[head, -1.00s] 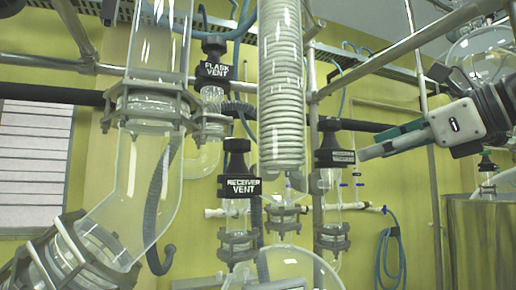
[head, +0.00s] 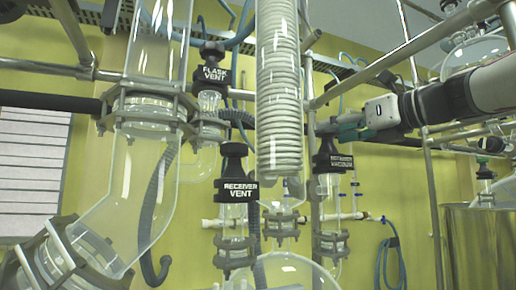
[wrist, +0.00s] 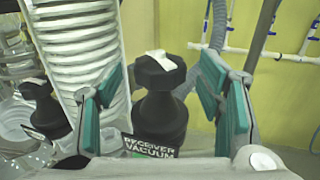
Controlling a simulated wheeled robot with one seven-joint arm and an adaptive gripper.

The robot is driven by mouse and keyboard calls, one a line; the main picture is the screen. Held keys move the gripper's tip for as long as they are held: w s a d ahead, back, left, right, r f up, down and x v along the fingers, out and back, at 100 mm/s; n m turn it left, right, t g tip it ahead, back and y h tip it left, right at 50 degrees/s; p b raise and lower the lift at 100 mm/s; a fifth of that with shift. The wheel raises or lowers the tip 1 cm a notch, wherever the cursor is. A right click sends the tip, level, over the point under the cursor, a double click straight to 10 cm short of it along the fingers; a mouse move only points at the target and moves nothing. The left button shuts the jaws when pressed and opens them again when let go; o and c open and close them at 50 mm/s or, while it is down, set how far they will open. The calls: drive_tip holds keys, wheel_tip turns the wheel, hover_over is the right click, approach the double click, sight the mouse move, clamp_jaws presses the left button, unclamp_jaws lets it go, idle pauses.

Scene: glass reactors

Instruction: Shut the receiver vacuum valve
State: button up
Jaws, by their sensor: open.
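The receiver vacuum valve (head: 333,163) is a black knob with a white-lettered label, on a glass neck right of the coil condenser. In the wrist view the valve (wrist: 160,115) stands upright with a white mark on top of its faceted cap. My gripper (wrist: 161,78) is open, with a green-padded finger on each side of the cap. A gap shows on both sides, and neither finger visibly touches it. In the head view my gripper (head: 338,126) is at the valve's top, coming from the right. The gripper partly hides the cap there.
The receiver vent valve (head: 234,180) and the flask vent valve (head: 210,68) stand to the left. The glass coil condenser (head: 278,100) is close beside my gripper. Metal rails (head: 400,50) cross behind and above. A steel vessel (head: 480,235) stands at right.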

drive_tip(key=shift+x, duration=1.25)
drive_tip(key=shift+c, duration=0.5)
drive_tip(key=c, duration=1.1)
drive_tip(key=shift+h+p, duration=0.3)
drive_tip(key=m+t+h+p, duration=0.1)
drive_tip(key=m+h+p, duration=0.1)
drive_tip(key=h, duration=0.1)
drive_tip(key=m+t+h+p, duration=0.1)
drive_tip(key=m+h+p, duration=0.1)
drive_tip(key=shift+s+a+r+t+h, duration=0.2)
drive_tip(key=shift+t+h, duration=0.1)
drive_tip(key=shift+h, duration=0.1)
drive_tip(key=m+h+p, duration=0.2)
drive_tip(key=h+p, duration=0.1)
drive_tip(key=shift+w+d+f+m, duration=0.1)
drive_tip(key=shift+d+f+m, duration=0.05)
drive_tip(key=shift+m, duration=0.15)
drive_tip(key=shift+h+p, duration=0.4)
drive_tip(key=shift+m+h+p, duration=0.5)
drive_tip(key=shift+h+p, duration=0.05)
drive_tip(key=shift+h, duration=0.05)
